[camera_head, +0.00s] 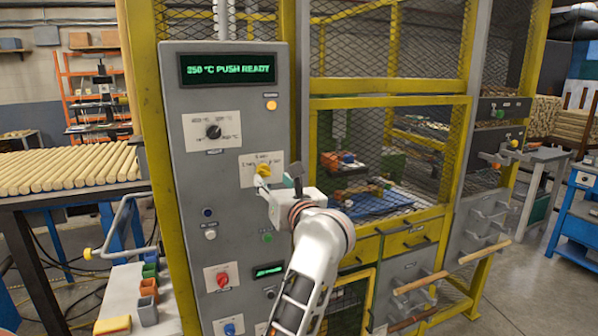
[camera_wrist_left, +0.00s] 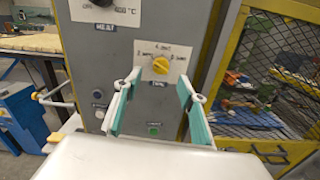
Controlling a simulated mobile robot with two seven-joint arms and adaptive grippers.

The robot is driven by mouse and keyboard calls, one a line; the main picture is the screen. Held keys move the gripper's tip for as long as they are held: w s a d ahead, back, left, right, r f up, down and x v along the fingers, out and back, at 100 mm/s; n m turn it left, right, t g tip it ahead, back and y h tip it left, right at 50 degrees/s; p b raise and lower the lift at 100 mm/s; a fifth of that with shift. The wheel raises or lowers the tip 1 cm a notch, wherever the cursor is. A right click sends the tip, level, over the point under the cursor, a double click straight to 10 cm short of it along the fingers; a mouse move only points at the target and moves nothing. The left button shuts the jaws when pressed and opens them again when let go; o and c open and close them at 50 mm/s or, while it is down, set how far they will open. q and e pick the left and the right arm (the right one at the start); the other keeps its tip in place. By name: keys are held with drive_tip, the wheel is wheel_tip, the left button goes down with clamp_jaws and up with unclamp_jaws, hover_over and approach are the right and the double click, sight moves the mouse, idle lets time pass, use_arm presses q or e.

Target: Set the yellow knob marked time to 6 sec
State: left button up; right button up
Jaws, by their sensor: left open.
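The yellow knob (camera_head: 263,170) sits on a white label plate on the grey control panel (camera_head: 185,200). In the left wrist view the knob (camera_wrist_left: 160,65) has small markings at its left, top and right; the top one seems to read 4 sec. I cannot tell which mark it points to. My left gripper (camera_head: 283,184) is just right of and below the knob in the head view. In the wrist view its two green-padded fingers (camera_wrist_left: 160,88) are apart, on either side of the knob and below it, with nothing between them. My right gripper is not in view.
A black knob (camera_head: 214,132) is above the yellow one, under a display (camera_head: 228,69) reading 250 °C PUSH READY. A red knob (camera_head: 222,279), a blue knob (camera_head: 229,328) and buttons are lower. A yellow-framed mesh cage (camera_head: 390,87) stands at the right.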

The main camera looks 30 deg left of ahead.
sight(266, 172)
use_arm(q)
drive_tip(key=p+x, duration=0.1)
drive_tip(key=x, duration=0.7)
drive_tip(key=shift+w+d+f+p, duration=0.1)
drive_tip(key=shift+w+d+p, duration=0.05)
drive_tip(key=shift+p, duration=0.15)
drive_tip(key=c, duration=1.1)
